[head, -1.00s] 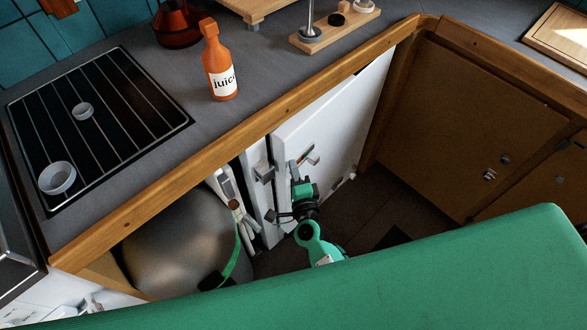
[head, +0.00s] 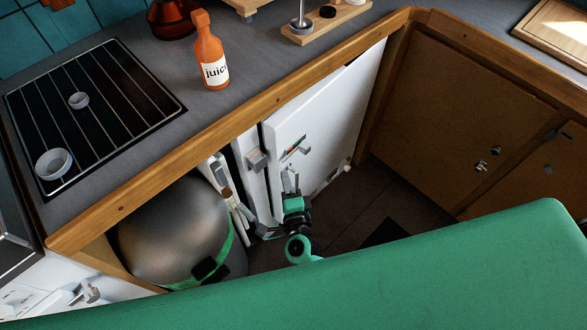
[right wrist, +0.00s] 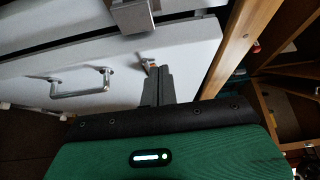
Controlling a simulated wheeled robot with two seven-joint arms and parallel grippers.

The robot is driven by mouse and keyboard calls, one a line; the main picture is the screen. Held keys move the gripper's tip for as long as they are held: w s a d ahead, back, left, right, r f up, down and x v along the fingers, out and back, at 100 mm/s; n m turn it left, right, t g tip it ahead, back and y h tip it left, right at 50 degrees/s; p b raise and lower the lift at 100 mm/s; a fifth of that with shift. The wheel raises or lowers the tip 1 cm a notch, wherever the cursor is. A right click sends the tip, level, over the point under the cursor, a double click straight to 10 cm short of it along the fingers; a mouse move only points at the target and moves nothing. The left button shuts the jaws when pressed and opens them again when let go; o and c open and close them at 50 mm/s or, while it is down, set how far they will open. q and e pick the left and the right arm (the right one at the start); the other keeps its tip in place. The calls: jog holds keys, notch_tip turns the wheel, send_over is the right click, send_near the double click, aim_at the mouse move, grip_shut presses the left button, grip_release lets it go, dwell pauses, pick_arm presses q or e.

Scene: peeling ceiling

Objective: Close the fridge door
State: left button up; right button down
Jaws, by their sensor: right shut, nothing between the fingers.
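The fridge is the white unit under the counter, and its white door (head: 330,125) faces the floor space at the right. The door looks close to the fridge body, with a dark seam at its left edge; I cannot tell whether it is fully shut. In the right wrist view the door (right wrist: 115,90) carries a metal bar handle (right wrist: 82,84). My right gripper (head: 290,172) is shut and empty, low in front of the door near its left edge. Its fingers (right wrist: 158,85) point at the white panel, right of the handle; contact is unclear. My left gripper is not in view.
A metal cylinder (head: 175,232) with a green strap stands left of the fridge. The wooden counter edge (head: 215,138) runs above. A juice bottle (head: 210,55) and a hob (head: 90,115) are on top. Brown cabinets (head: 455,120) stand at right, with dark floor (head: 350,205) between.

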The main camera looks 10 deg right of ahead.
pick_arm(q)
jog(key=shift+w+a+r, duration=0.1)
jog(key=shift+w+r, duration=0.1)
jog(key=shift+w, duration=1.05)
pick_arm(e)
jog(key=s+a, duration=0.1)
jog(key=s, duration=0.1)
jog(key=s+a, duration=0.1)
jog(key=a, duration=0.1)
jog(key=shift+s+r, duration=0.1)
jog(key=shift+s, duration=0.3)
